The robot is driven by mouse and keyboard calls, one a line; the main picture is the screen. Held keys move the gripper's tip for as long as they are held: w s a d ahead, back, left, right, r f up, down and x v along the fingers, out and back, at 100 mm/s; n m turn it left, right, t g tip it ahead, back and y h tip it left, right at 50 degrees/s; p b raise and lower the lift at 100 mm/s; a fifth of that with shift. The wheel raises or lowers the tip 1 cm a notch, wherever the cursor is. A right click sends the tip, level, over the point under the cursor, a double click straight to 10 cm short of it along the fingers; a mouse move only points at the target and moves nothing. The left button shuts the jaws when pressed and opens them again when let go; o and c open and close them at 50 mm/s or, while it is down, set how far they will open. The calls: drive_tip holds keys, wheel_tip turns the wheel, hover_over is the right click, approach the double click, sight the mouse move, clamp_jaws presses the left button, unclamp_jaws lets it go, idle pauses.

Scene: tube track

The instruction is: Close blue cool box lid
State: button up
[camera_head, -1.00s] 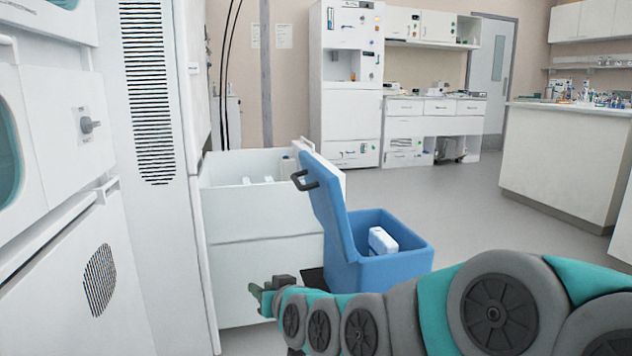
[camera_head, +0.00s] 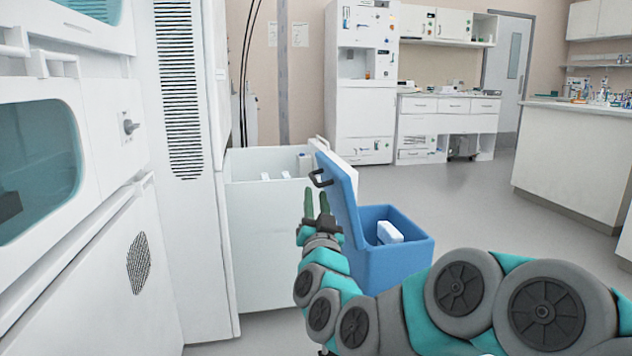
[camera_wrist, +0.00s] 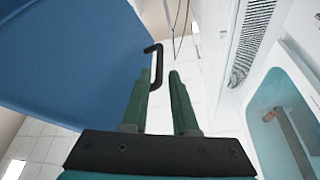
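The blue cool box (camera_head: 393,262) stands open on the floor, with a white item (camera_head: 389,232) inside. Its blue lid (camera_head: 345,205) stands up on the left side, tilted a little to the left, with a dark handle (camera_head: 320,178) near its top edge. My gripper (camera_head: 316,203) points up on the left of the lid, just below the handle. In the wrist view the lid (camera_wrist: 65,55) fills the upper left. There the handle (camera_wrist: 154,62) shows beyond the left fingertip of my gripper (camera_wrist: 159,80). The fingers are apart with nothing between them.
An open white chest (camera_head: 265,235) stands close behind and left of the lid. Tall white cabinets (camera_head: 180,200) fill the left side. A white counter (camera_head: 570,160) stands at the right. The grey floor (camera_head: 455,200) between is clear.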

sight(314, 177)
drive_tip(key=x, duration=0.6)
drive_tip(key=shift+w, duration=0.25)
clamp_jaws()
idle(1.2)
